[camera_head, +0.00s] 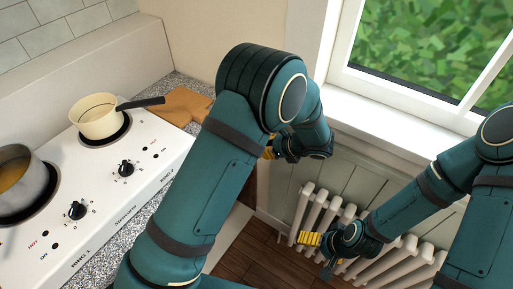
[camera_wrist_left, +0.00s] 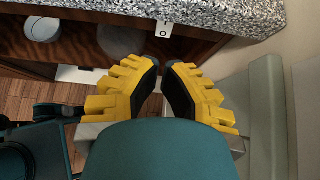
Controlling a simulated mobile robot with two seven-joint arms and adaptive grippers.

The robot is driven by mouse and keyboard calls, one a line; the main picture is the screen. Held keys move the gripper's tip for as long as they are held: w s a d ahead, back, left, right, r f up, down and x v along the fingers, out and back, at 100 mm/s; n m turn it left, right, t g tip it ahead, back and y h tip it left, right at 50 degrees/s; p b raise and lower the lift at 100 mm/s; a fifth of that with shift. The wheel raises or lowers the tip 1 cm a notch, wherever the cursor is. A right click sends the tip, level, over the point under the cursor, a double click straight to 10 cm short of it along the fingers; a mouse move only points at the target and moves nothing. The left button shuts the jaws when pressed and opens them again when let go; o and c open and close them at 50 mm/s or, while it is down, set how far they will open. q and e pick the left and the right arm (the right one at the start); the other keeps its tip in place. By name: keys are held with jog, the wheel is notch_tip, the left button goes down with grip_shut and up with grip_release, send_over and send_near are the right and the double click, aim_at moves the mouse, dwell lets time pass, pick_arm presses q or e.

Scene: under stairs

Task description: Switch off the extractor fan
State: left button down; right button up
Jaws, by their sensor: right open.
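No extractor fan shows that I can make out. In the left wrist view, a small white plate (camera_wrist_left: 164,28) marked with "O" sits just under the speckled countertop edge, ahead of the left fingertips; I cannot tell what it controls. My left gripper (camera_wrist_left: 162,66) has yellow fingers with a narrow gap between the tips and nothing held. It is apart from the plate. In the head view its yellow parts (camera_head: 269,152) are mostly hidden behind my left arm. My right gripper (camera_head: 318,247) is open and empty in front of the radiator.
A white cooker (camera_head: 95,200) at left carries a cream pan (camera_head: 97,120) and a steel pot (camera_head: 20,190). A wooden board (camera_head: 187,105) lies on the speckled counter (camera_wrist_left: 225,14). A white radiator (camera_head: 390,262) stands under the window. Round pale items (camera_wrist_left: 118,40) sit below the counter.

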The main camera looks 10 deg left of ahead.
pick_arm(q)
jog(key=shift+v, duration=1.15)
jog(key=shift+r, duration=0.15)
jog(key=g+h+p, duration=0.1)
jog(key=h+p, duration=0.2)
jog(key=shift+w, duration=0.2)
